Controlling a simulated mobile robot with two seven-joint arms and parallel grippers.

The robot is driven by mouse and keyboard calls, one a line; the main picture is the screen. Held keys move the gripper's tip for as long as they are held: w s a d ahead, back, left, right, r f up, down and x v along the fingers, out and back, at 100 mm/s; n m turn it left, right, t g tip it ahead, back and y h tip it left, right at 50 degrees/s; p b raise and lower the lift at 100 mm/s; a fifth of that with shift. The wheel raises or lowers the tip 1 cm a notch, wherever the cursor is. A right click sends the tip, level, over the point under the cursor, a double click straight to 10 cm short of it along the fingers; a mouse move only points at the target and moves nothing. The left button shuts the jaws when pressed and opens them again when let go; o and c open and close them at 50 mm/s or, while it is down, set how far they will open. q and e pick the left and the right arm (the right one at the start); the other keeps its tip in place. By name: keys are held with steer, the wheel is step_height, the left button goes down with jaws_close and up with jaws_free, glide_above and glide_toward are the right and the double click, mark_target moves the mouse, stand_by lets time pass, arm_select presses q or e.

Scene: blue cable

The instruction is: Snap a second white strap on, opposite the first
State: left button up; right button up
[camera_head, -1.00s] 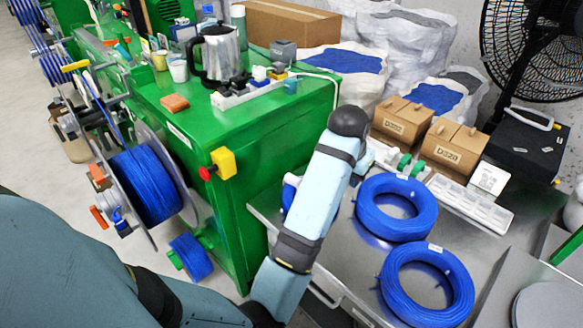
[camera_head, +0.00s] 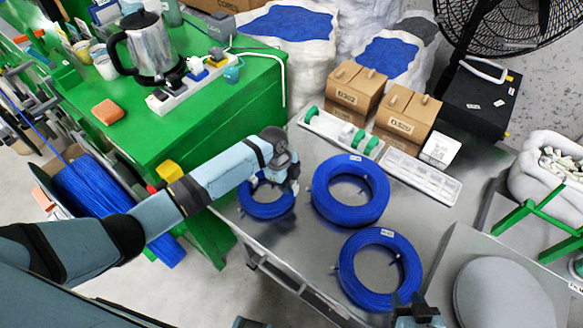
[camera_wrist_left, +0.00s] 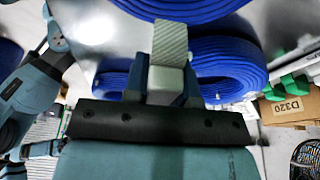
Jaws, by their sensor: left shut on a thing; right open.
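My left gripper (camera_head: 290,182) is at the right rim of the leftmost blue cable coil (camera_head: 264,207), which lies near the table's left edge. In the left wrist view its fingers (camera_wrist_left: 168,84) are shut on a small white piece with a ribbed face (camera_wrist_left: 171,42), which looks like the white strap. Blue cable (camera_wrist_left: 220,62) is right behind the fingers; I cannot tell whether the strap touches it. The first strap on this coil cannot be made out. My right gripper (camera_head: 418,312) is open at the bottom edge of the head view, away from this coil.
Two more blue coils, one at the middle (camera_head: 350,213) and one nearer (camera_head: 352,285), lie on the metal table (camera_head: 300,245). Behind them are a tray with green-ended spools (camera_head: 340,132), a white compartment tray (camera_head: 420,178) and cardboard boxes (camera_head: 407,120). A green machine (camera_head: 215,120) stands at left.

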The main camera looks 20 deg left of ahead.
mark_target(290, 199)
arm_select(q)
steer(key=shift+s+f+b, duration=0.3)
steer(key=shift+f+b, duration=0.45)
steer(key=shift+b, duration=0.1)
steer(key=shift+f+b, duration=0.7)
arm_select(e)
steer(key=f, duration=0.1)
steer(key=s+f, duration=0.1)
steer(key=f, duration=0.1)
steer(key=shift+a+f, duration=0.15)
steer(key=shift+f, duration=0.15)
arm_select(q)
steer(key=shift+w+f+b, duration=0.1)
steer(key=shift+f+b, duration=0.35)
steer(key=shift+b, duration=0.05)
arm_select(e)
steer(key=shift+w+f, duration=0.2)
steer(key=shift+f, duration=0.15)
arm_select(q)
steer(key=shift+r+p, duration=0.1)
steer(key=shift+p, duration=0.25)
arm_select(e)
steer(key=shift+r, duration=0.45)
steer(key=shift+w+r, duration=0.15)
arm_select(q)
steer(key=shift+f, duration=0.2)
steer(key=shift+f, duration=0.2)
arm_select(e)
steer(key=shift+f, duration=0.2)
